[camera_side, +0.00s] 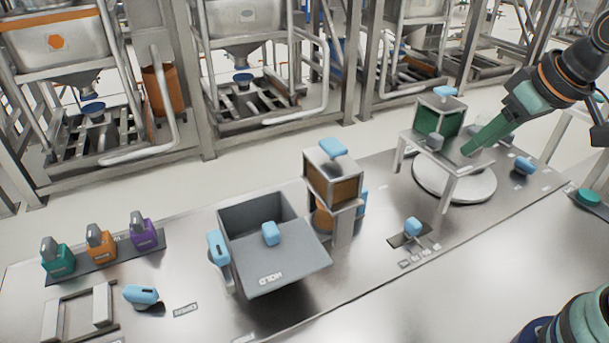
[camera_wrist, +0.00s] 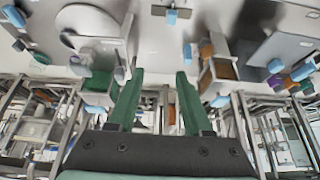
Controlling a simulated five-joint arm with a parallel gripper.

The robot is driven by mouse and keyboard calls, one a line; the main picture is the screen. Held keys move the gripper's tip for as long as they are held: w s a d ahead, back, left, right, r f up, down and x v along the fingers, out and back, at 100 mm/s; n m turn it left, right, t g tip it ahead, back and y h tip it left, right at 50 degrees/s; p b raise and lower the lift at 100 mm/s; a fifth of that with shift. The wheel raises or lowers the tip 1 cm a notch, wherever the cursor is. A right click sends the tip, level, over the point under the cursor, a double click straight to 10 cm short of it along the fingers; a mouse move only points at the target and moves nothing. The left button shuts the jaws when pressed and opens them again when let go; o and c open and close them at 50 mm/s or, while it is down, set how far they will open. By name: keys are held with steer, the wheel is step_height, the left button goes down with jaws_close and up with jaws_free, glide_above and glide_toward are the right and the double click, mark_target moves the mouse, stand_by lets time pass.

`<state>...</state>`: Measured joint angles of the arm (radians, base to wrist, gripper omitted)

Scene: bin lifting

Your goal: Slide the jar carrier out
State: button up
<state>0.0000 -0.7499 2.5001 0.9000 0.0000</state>
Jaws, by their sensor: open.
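Three jars, teal (camera_side: 58,258), orange (camera_side: 101,243) and purple (camera_side: 143,232), stand in a row on a dark flat strip (camera_side: 110,266) at the far left; I cannot tell whether this strip is the jar carrier. The jars show small at the right edge of the wrist view. My gripper (camera_side: 469,150) is at the right, above the turntable and beside the green-sided box (camera_side: 428,120). In the wrist view the two green fingers of my gripper (camera_wrist: 160,72) are apart with nothing between them. The fingers are far from the jars.
A grey bin (camera_side: 287,272) marked HOLD stands centre left. An amber-sided box (camera_side: 332,181) is raised behind it. Blue handles, such as this one (camera_side: 412,226), are scattered about.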

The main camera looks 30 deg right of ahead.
steer(key=o, duration=0.3)
steer(key=shift+w+a+r+n, duration=0.2)
steer(key=shift+w+n, duration=0.25)
steer(key=shift+n, duration=0.05)
steer(key=w+a+f+n+g, duration=0.3)
steer(key=w+a+f+n, duration=0.1)
steer(key=w+n, duration=0.45)
steer(key=w+a+f+n+g, duration=0.3)
steer(key=w+a+f+n, duration=0.15)
steer(key=w+n, duration=0.4)
steer(key=f, duration=0.7)
steer(key=s+f, duration=0.1)
steer(key=f, duration=0.3)
steer(key=shift+a+f, duration=0.15)
steer(key=shift+f, duration=0.1)
jaws_close()
